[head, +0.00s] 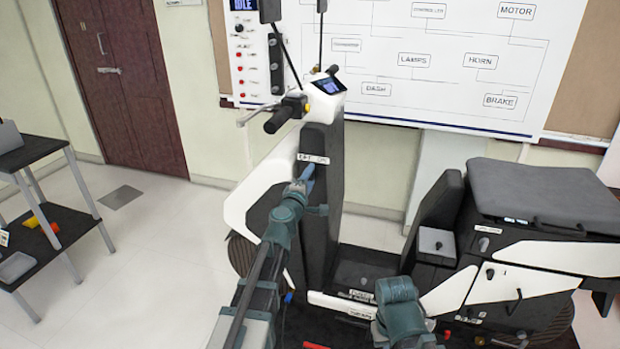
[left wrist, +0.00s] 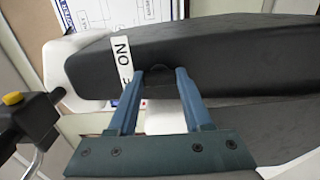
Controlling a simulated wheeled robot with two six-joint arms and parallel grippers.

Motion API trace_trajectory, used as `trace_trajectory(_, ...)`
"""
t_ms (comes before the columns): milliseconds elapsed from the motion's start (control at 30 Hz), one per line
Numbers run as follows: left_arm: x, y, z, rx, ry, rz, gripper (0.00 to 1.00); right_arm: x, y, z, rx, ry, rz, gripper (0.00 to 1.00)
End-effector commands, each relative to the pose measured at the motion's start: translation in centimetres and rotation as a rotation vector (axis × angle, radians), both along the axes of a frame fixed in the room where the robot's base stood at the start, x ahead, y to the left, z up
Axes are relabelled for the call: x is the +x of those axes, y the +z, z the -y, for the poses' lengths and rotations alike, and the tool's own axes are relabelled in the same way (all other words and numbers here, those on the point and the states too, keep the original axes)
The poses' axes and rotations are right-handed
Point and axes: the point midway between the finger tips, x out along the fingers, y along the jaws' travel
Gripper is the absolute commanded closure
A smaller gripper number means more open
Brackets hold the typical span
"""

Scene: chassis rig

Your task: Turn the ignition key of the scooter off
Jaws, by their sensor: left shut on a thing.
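The scooter (head: 322,190) stands in front of me, with a white and black front column. A small white label (head: 313,158) sits on the column; in the left wrist view the label (left wrist: 121,62) reads "ON", its other end partly hidden by a finger. My left gripper (head: 307,172) reaches up to the column just below this label. In the left wrist view its two blue fingers (left wrist: 162,74) are on either side of a small dark rounded piece at the black panel, seemingly the ignition key (left wrist: 158,69). Its turn angle cannot be made out. My right gripper is not visible.
The handlebar grip (head: 284,115) and brake lever jut left above my left gripper. The scooter's seat (head: 540,190) is at the right. A dark shelf (head: 35,150) stands at the far left. A wiring board (head: 430,60) hangs behind.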

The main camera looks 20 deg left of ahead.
Motion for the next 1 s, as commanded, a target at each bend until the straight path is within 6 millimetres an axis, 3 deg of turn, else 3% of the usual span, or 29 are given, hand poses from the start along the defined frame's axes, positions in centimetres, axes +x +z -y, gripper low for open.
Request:
trace_trajectory(200,-0.1,0.0,0.0,-0.003,0.001,0.000,1.00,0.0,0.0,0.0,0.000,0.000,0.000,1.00)
trace_trajectory(233,-0.1,0.0,0.0,-0.003,0.001,0.000,0.45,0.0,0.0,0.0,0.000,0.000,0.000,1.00)
trace_trajectory(367,-0.1,0.0,0.0,-0.002,0.001,0.000,0.21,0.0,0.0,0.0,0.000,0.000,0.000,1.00)
trace_trajectory(767,-0.3,0.0,0.0,-0.001,0.000,0.000,0.20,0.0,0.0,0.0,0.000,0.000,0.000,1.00)
trace_trajectory(1000,-2.3,0.0,0.0,-0.001,-0.001,0.000,0.20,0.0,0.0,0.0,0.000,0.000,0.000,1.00)
